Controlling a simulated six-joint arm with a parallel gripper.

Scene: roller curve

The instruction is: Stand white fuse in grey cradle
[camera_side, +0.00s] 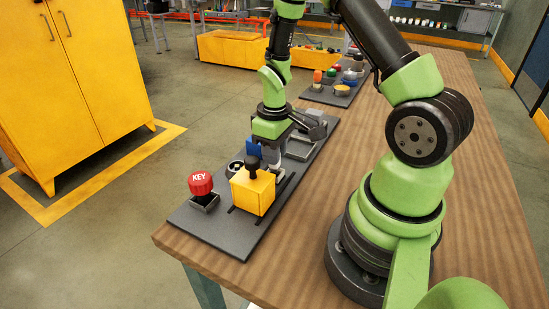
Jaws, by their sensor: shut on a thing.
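My gripper (271,157) points down behind the yellow box (253,191) on the dark panel. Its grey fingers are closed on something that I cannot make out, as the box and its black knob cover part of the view. I cannot pick out the white fuse for certain. A light grey open holder (300,148), perhaps the grey cradle, is on the panel to the right of and behind my gripper. A blue block (254,149) shows just left of the fingers.
A round black fitting (235,169) is beside the yellow box. A second panel with coloured parts (340,90) lies farther back. The wooden table (300,240) is bare at the front.

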